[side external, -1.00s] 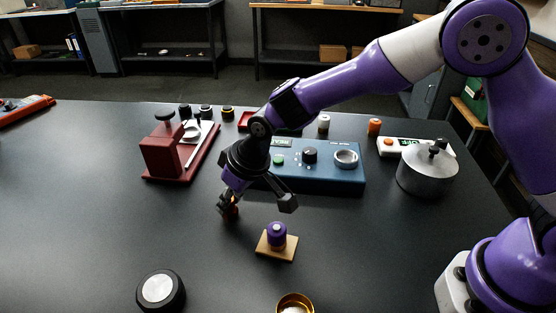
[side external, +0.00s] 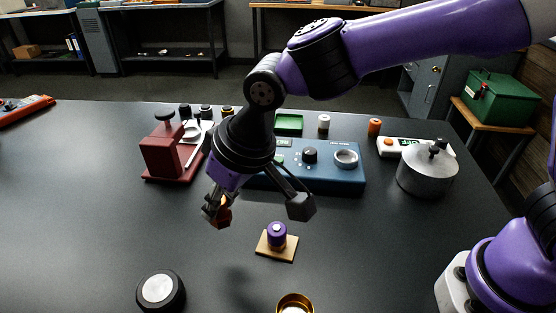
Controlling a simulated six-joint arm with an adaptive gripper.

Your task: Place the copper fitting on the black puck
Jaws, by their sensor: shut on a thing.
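The copper fitting (side external: 224,203) is a small orange-brown piece, partly hidden by the fingers. My gripper (side external: 217,211) is shut on it and holds it above the dark table, as the gap below it suggests. The black puck (side external: 177,298) is most likely the round black disc with a pale top at the front left of the table. Nothing rests on its top. My gripper is behind it and to its right.
A purple knob (side external: 277,236) stands on a wooden block (side external: 276,252) right of my gripper. A brass cup (side external: 295,304) is at the front edge. A blue control box (side external: 330,177), a maroon press (side external: 163,156) and a grey pot (side external: 427,175) stand behind.

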